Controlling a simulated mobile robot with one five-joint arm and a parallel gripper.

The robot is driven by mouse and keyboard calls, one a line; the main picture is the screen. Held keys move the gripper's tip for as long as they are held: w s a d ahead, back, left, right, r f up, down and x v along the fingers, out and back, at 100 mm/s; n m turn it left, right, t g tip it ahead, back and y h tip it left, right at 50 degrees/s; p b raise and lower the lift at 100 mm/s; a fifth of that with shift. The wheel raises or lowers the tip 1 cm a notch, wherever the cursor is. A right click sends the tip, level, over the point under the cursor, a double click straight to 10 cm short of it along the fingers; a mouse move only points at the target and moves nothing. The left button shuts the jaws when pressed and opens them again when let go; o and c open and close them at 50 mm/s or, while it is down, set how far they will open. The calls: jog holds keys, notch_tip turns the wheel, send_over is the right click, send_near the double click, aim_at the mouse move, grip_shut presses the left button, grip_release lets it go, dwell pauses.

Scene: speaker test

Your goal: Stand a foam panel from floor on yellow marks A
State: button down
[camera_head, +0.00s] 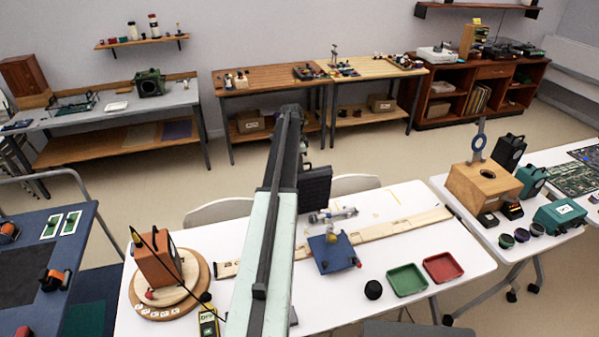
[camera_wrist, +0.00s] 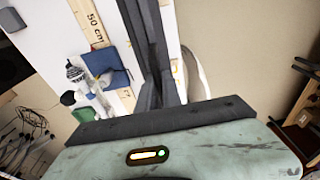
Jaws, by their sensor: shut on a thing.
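A dark, ribbed foam panel (camera_head: 315,190) is upright at the back edge of the white table, below the end of my arm. My gripper (camera_head: 306,168) is shut on it, though the arm hides most of the grip. Whether the panel's lower edge touches the table is unclear. Thin yellow marks (camera_head: 394,197) show on the white tabletop to the right of the panel; their letter is not readable. In the wrist view, my dark gripper (camera_wrist: 155,50) reaches over the table edge, and panel and fingers are hard to tell apart. Yellow marks (camera_wrist: 175,67) show beside it.
A long wooden ruler (camera_head: 400,227) lies across the white table (camera_head: 345,290). A blue block (camera_head: 333,254) with a metal device (camera_head: 333,215) behind it stands close to the panel. Green (camera_head: 406,280) and red (camera_head: 443,267) trays are at right, a wooden speaker (camera_head: 157,257) at left.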

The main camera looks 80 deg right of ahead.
jog(key=c, duration=1.5)
grip_release()
jog(key=shift+d, duration=0.15)
jog(key=r+p, duration=0.4)
jog(key=w+r+p, duration=0.1)
jog(key=r+p, duration=0.7)
jog(key=shift+w+a, duration=0.25)
jog(key=shift+a, duration=0.15)
